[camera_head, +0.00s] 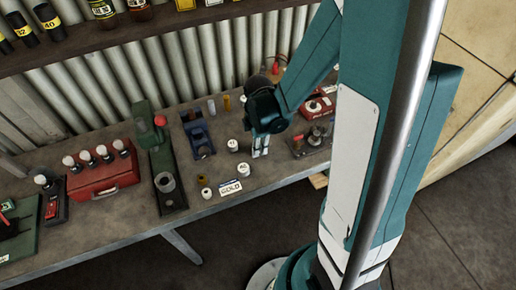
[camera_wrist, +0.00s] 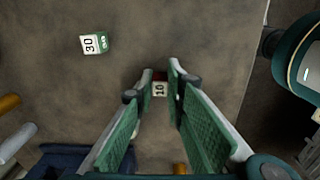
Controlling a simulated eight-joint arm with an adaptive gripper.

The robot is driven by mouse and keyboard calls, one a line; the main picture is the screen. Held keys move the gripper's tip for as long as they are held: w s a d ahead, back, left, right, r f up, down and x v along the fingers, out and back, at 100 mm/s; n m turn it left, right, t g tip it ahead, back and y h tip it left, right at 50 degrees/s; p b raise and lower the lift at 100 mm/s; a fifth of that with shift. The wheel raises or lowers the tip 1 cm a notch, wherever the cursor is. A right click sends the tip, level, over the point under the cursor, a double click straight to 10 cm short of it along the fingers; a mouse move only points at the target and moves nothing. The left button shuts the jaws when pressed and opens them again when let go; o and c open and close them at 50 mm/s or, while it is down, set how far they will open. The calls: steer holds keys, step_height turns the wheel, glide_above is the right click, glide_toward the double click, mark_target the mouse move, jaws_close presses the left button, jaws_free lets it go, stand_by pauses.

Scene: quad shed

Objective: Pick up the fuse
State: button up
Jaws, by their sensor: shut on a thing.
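My gripper (camera_head: 261,152) points down at the workbench in the head view, right of two small white cylinders. In the head view the fuse cannot be made out.
A green-and-white block marked 30 (camera_wrist: 96,43) lies apart on the bench. Left of my gripper are a blue holder (camera_head: 198,136), a green stand (camera_head: 166,165) and a white sign (camera_head: 230,187). A red toolbox (camera_head: 103,178) is farther left. Red-topped devices (camera_head: 317,108) stand to the right.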

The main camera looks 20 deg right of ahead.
steer(key=shift+r+p, duration=0.45)
steer(key=shift+r, duration=4.4)
steer(key=w+a+p, duration=0.1)
steer(key=w+a, duration=0.3)
steer(key=w, duration=0.4)
steer(key=w+a+p, duration=0.1)
steer(key=w+a, duration=0.3)
steer(key=w, duration=0.4)
steer(key=shift+r+n, duration=0.15)
steer(key=shift+n, duration=0.15)
steer(key=shift+f, duration=2.9)
steer(key=shift+f, duration=0.15)
